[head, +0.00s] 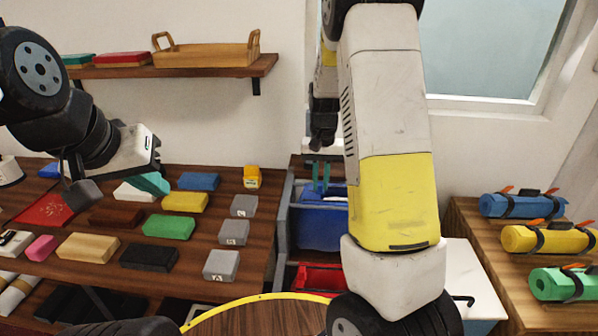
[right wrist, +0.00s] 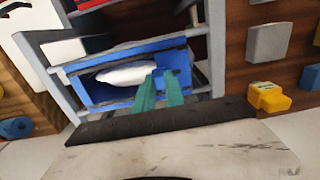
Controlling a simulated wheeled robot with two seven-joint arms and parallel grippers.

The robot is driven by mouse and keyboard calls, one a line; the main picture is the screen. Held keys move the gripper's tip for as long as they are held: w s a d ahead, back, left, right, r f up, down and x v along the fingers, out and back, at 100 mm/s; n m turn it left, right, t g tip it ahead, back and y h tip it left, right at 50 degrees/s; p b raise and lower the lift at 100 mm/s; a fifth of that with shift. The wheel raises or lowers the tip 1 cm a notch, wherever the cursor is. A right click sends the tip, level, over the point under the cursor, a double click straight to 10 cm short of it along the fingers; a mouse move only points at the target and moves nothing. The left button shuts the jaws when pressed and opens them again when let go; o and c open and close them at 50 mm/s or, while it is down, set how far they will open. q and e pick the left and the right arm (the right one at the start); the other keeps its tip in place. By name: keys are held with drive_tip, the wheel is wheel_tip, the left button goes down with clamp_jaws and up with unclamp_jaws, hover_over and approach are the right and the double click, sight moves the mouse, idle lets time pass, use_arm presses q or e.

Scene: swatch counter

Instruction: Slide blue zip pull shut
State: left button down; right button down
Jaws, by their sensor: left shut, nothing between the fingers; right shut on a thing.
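A blue pouch (head: 322,228) sits in a grey frame (head: 283,222) in the middle of the head view. In the right wrist view, the blue pouch (right wrist: 122,96) has a long opening with something white (right wrist: 122,75) showing in it. My right gripper (head: 321,188) points down at the pouch, and its teal fingers (right wrist: 160,82) are at the right end of the opening. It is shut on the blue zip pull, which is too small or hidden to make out. My left gripper (head: 150,184) is shut and empty, above the swatch counter at the left.
The wooden counter (head: 262,237) at the left holds several coloured and grey blocks. A red pouch (head: 318,278) lies below the blue one in the frame. Yellow, blue and green rolls lie on a side table at the right. A shelf with a wooden tray (head: 205,55) is on the wall.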

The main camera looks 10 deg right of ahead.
drive_tip(key=s+d, duration=0.1)
drive_tip(key=d, duration=0.3)
drive_tip(key=s+d, duration=0.1)
drive_tip(key=d, duration=0.4)
drive_tip(key=s+d, duration=0.2)
drive_tip(key=d, duration=0.3)
drive_tip(key=c, duration=1.4)
unclamp_jaws()
drive_tip(key=shift+d, duration=0.1)
drive_tip(key=shift+r, duration=0.2)
wheel_tip(320, 180, up, 8)
drive_tip(key=shift+f, duration=0.25)
